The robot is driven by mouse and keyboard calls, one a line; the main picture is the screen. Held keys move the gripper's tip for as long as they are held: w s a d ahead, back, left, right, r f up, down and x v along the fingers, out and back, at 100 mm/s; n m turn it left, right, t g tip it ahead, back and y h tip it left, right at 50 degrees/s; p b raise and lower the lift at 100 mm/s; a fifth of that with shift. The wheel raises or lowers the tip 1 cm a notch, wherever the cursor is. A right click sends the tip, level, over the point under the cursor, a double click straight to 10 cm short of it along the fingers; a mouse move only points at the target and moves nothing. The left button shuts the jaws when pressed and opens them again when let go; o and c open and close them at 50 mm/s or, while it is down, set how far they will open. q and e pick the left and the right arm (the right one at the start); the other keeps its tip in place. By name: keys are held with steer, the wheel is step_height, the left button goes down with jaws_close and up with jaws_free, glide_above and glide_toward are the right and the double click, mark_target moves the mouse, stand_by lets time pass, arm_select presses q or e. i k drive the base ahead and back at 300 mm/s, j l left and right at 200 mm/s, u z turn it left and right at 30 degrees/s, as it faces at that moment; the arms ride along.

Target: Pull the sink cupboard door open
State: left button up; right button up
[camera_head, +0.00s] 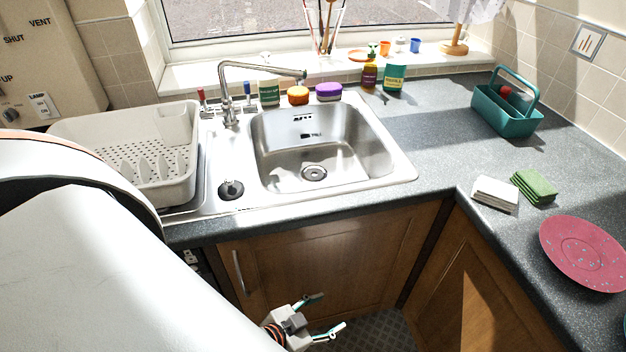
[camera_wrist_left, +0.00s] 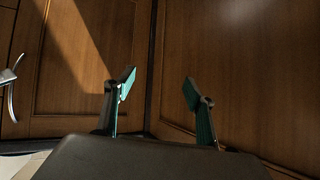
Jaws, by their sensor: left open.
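The sink cupboard door (camera_head: 325,255) is a brown wooden panel under the sink, and it looks shut. Its upright silver bar handle (camera_head: 239,272) is near the door's left edge. My left gripper (camera_head: 327,313) is open and empty, low in front of the door, to the right of the handle and below it. Its fingers point right, away from the handle, and touch nothing that I can see. In the left wrist view the open fingers (camera_wrist_left: 158,88) face wooden panels meeting at a corner. A curved silver handle (camera_wrist_left: 12,92) shows at the far left there; I cannot tell which door bears it. My right gripper is not in view.
The grey worktop (camera_head: 430,130) overhangs the door. The steel sink (camera_head: 318,150) and white dish rack (camera_head: 150,150) are above. Another wooden cupboard (camera_head: 480,290) meets the door's side at a right-hand corner. Patterned floor (camera_head: 375,330) shows below the door.

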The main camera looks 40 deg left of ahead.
mark_target(361, 265)
steer(key=u, duration=0.85)
